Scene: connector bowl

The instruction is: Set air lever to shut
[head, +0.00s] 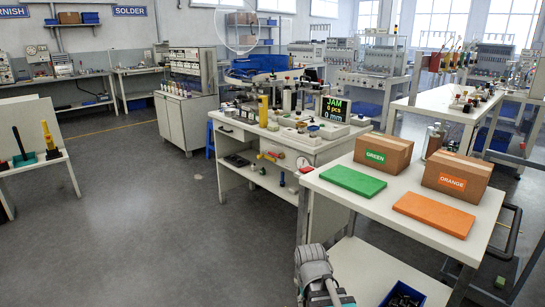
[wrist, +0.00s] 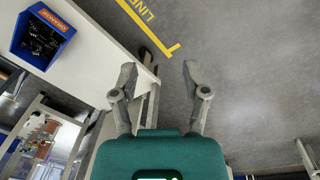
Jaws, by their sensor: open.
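No part is clearly labelled as the air lever. A yellow pipe with red parts (head: 270,156) runs along the side of the central workbench, beside a round white gauge (head: 303,162). Whether it carries the lever, and how the lever is set, is too small to tell.
The front table (head: 331,199) holds a green mat (head: 353,181), an orange mat (head: 433,213) and two cardboard boxes. A blue bin labelled orange (wrist: 43,36) sits on a white shelf (wrist: 98,55). Open floor (head: 150,230) lies at the left.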

